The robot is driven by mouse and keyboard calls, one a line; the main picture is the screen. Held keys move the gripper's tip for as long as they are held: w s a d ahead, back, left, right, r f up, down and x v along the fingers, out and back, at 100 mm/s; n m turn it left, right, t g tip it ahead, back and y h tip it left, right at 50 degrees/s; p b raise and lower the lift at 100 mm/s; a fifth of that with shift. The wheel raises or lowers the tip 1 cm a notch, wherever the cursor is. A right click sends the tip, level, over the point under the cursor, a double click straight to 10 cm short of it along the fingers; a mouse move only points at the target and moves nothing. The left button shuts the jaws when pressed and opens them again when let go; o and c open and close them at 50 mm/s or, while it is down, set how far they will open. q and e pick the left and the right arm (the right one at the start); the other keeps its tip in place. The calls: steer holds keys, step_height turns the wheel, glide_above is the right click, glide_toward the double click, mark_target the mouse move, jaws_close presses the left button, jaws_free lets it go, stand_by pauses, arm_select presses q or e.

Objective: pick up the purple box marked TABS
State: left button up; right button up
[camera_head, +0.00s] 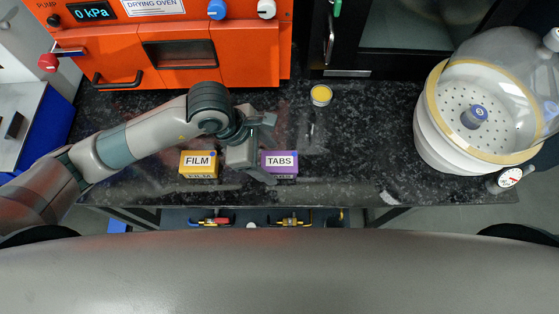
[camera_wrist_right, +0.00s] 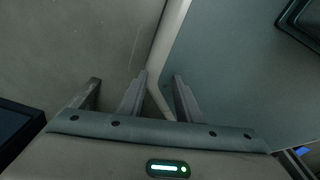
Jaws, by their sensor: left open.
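The purple box marked TABS (camera_head: 280,162) sits upright on the black countertop (camera_head: 340,150), its label facing up. My left gripper (camera_head: 267,150) is open at the box's left side, with one finger near its lower left corner. I cannot tell whether it touches the box. The gripper hides part of the box's left edge. A yellow box marked FILM (camera_head: 198,162) stands just left of the gripper. In the right wrist view, my right gripper (camera_wrist_right: 159,78) has its fingers apart with nothing between them.
An orange drying oven (camera_head: 190,55) stands behind my left arm. A small cup with yellow contents (camera_head: 321,95) stands beyond the TABS box. A large desiccator (camera_head: 428,130) with a clear dome takes up the right end. The counter between is mostly clear.

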arm_select(q)
steer(key=shift+p+x, duration=0.3)
steer(key=shift+x, duration=0.55)
steer(key=shift+d+f, duration=0.15)
steer(key=shift+f, duration=0.3)
arm_select(e)
steer(key=shift+s+d+r, duration=0.3)
steer(key=shift+d+r, duration=0.05)
steer(key=shift+d, duration=0.2)
steer(key=shift+s, duration=0.1)
arm_select(q)
steer(key=c, duration=1.2)
arm_select(e)
steer(key=shift+s+a, duration=0.3)
steer(key=shift+a, duration=0.1)
